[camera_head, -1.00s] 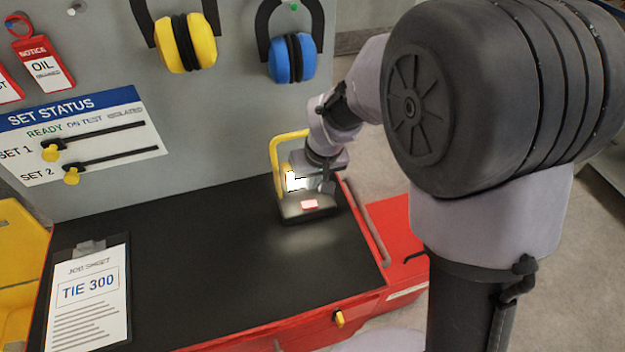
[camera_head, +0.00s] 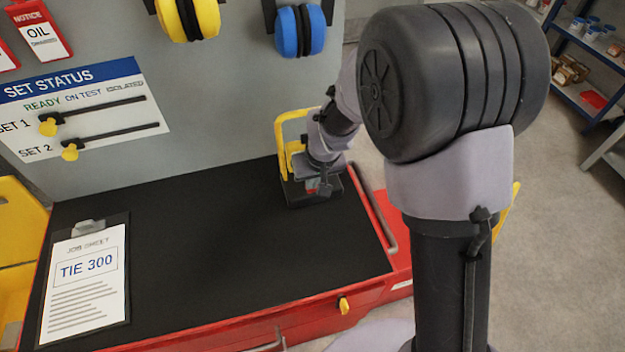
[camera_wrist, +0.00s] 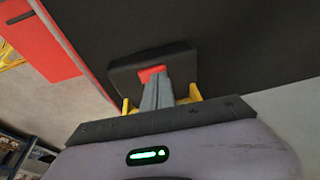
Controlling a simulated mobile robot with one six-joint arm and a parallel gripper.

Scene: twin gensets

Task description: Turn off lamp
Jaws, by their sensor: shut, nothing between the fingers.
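The lamp (camera_head: 284,150) stands at the far right corner of the black bench top, with a yellow handle frame and a dark base (camera_head: 297,199). Its light is dark. A red button (camera_wrist: 152,74) on the base shows in the wrist view. My gripper (camera_head: 325,192) is shut and points down over the base. In the wrist view my gripper (camera_wrist: 157,85) has its closed fingertips at the red button, covering part of it. They seem to touch it, but I cannot be sure. My wrist hides most of the lamp's head.
A clipboard with a job sheet (camera_head: 85,280) lies at the left of the bench top (camera_head: 200,250). The middle of the top is clear. A grey panel with a status board (camera_head: 80,110) and ear defenders (camera_head: 300,30) rises behind.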

